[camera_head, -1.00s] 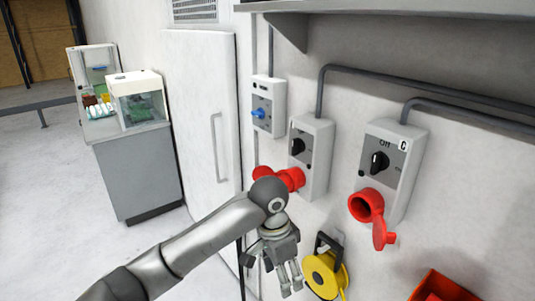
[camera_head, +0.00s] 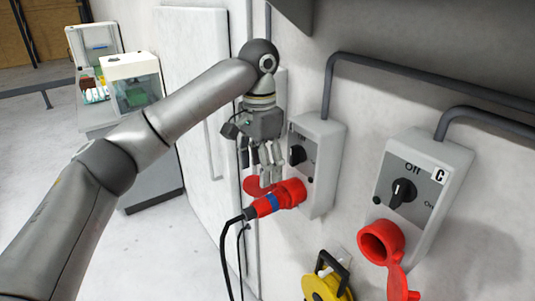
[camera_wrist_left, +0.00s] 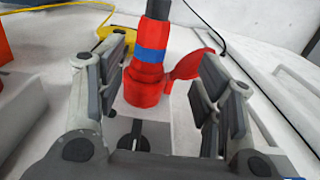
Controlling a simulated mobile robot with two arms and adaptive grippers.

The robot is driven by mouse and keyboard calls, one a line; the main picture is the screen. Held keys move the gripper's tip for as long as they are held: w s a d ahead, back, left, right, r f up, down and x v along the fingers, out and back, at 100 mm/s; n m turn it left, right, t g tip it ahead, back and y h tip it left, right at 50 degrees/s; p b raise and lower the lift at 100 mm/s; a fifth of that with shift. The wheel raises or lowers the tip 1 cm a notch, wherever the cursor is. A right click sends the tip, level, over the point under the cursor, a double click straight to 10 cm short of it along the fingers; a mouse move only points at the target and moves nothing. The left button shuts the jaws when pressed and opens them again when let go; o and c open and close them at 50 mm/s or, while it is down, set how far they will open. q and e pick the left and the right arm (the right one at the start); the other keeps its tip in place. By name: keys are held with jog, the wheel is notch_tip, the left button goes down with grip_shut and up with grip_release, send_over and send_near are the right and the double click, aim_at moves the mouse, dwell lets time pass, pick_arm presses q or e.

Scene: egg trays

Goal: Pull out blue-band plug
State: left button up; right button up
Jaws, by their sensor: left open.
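The blue-band plug (camera_head: 265,206) is red with a blue ring and a black cable. It sits in the red socket (camera_head: 291,192) under the middle switch box (camera_head: 317,165). My left gripper (camera_head: 268,172) is open just above the plug and socket in the head view. In the left wrist view, the plug (camera_wrist_left: 150,55) shows between the open fingers of the gripper (camera_wrist_left: 155,95), with no clear contact. The red socket lid (camera_wrist_left: 199,65) hangs beside it. My right gripper is not in view.
A switch box marked C (camera_head: 424,185) with an open, empty red socket (camera_head: 381,242) is at right. A yellow cable reel (camera_head: 325,288) is below. A grey shelf (camera_head: 420,45) overhangs at the top. A white cabinet door (camera_head: 190,80) stands behind my arm.

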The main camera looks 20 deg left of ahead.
aim_at(258, 203)
pick_arm(q)
jog(key=shift+s+f, duration=0.25)
jog(key=shift+s, duration=0.05)
jog(key=shift+s+f, duration=0.95)
jog(key=shift+s, duration=0.05)
notch_tip(258, 203, down, 3)
jog(key=shift+r, duration=0.1)
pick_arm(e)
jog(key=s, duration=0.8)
pick_arm(q)
jog(key=f, duration=0.1)
jog(key=w+f+p, duration=0.1)
jog(key=f, duration=0.1)
jog(key=shift+s+f, duration=0.15)
jog(key=shift+f, duration=0.65)
jog(key=shift+c, duration=2.2)
jog(key=c, duration=0.7)
jog(key=shift+c, duration=0.9)
jog(key=shift+p, duration=0.3)
jog(key=shift+s, duration=0.1)
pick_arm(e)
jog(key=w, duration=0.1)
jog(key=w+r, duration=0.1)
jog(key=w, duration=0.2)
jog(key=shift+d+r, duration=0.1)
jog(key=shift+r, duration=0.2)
